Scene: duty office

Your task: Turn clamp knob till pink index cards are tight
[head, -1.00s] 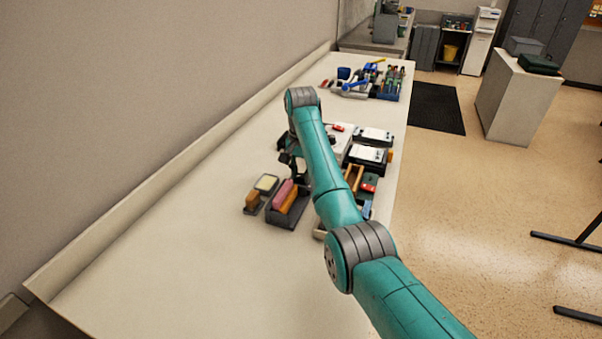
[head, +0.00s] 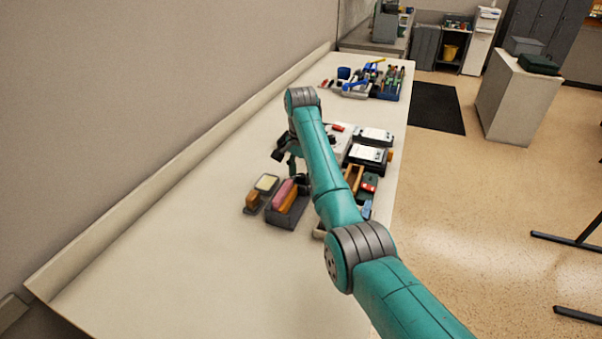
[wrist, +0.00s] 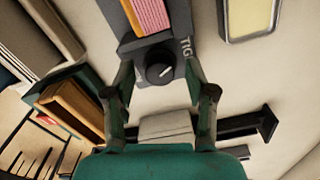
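The pink index cards (head: 283,194) stand in a dark grey clamp box (head: 286,221) on the counter, an orange piece beside them. In the wrist view the pink cards (wrist: 150,16) show at the top, above a round black knob (wrist: 160,68) with a white pointer line. Grey lettering reading "TIG" shows beside the knob, the rest cut off. The pointer slants up and right toward the lettering. My gripper (wrist: 160,84) is open and empty, one finger on each side of the knob, apart from it. In the head view my arm partly hides the gripper.
A tray with a pale yellow pad (head: 266,182) and a brown block (head: 252,199) stands left of the clamp box. White-topped devices (head: 368,155) and small trays lie right of my arm. The counter's near left part is clear.

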